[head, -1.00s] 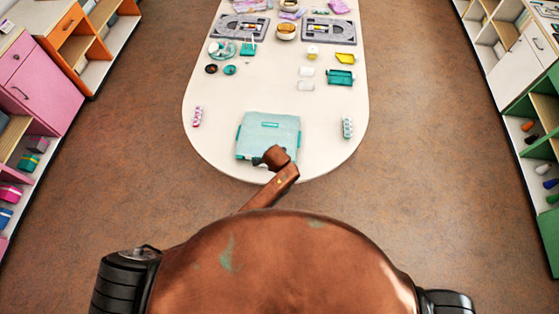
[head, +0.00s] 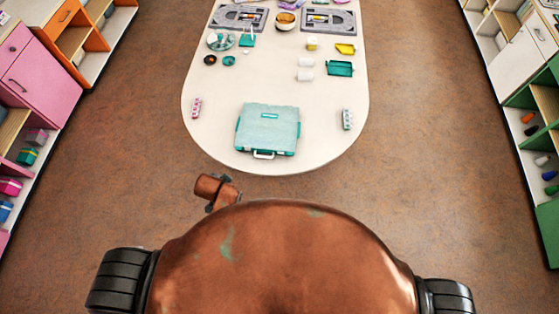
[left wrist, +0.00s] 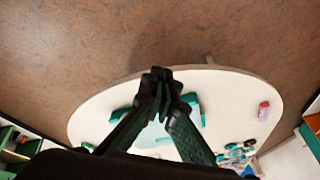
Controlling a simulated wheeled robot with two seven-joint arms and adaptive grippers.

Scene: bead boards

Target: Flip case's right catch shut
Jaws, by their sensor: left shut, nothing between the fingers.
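The pale teal case (head: 268,128) lies closed-looking near the table's rounded near end, with its white handle (head: 263,154) facing me. Its catches on the near edge are too small for me to tell shut from open. In the left wrist view my left gripper (left wrist: 162,78) is shut and empty, pointing over the table's edge. The case (left wrist: 153,133) is partly hidden behind its fingers, with darker teal parts at its sides. In the head view a copper arm link (head: 214,190) of mine is left of the case, off the table. My right gripper is not in view.
On the white table (head: 215,140), a pink piece (head: 196,107) lies left of the case and a pale green piece (head: 347,119) right of it. Bowls, a teal tray (head: 339,69) and grey boards (head: 329,20) stand farther back. The tabletop around the case is clear.

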